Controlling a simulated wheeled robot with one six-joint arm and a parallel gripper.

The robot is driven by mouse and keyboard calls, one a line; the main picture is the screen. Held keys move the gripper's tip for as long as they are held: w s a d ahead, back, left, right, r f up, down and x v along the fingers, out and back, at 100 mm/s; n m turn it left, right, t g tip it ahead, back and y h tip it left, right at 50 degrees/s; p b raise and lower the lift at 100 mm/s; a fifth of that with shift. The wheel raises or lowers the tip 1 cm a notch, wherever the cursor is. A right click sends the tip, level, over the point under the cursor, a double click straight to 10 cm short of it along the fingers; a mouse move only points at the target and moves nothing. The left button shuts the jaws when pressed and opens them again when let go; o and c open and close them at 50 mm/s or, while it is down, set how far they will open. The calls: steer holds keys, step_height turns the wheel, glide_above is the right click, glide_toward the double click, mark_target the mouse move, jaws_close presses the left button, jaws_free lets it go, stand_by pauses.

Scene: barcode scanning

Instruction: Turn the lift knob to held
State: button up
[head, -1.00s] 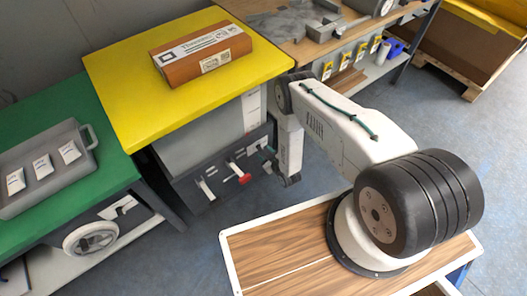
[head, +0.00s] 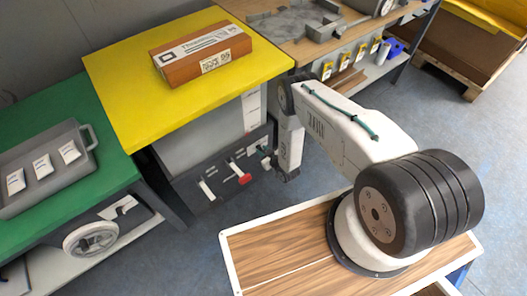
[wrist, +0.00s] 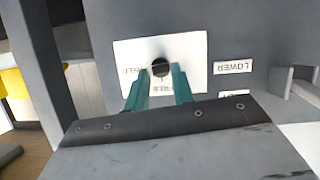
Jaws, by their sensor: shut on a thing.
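The lift knob (wrist: 160,67) is a small dark round knob on a white plate (wrist: 190,52) in the wrist view. My gripper (wrist: 160,78) has its two green fingers on either side of the knob and is shut on it. Lettering on the plate is upside down and partly covered; one word left of the knob may read HELD.
An upside-down LOWER label (wrist: 233,67) is right of the plate. In the head view, the dark panel (head: 218,192) under the yellow table (head: 125,85) carries a red knob (head: 244,179) and pale levers. A brown box (head: 200,55) lies on the table.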

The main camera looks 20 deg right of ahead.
steer(key=shift+d+m+y, duration=0.1)
steer(key=shift+m+y, duration=0.2)
steer(key=shift+m, duration=0.2)
steer(key=o, duration=1)
steer(key=v, duration=0.7)
steer(key=shift+s+d+r, duration=0.15)
steer(key=shift+s+r, duration=0.15)
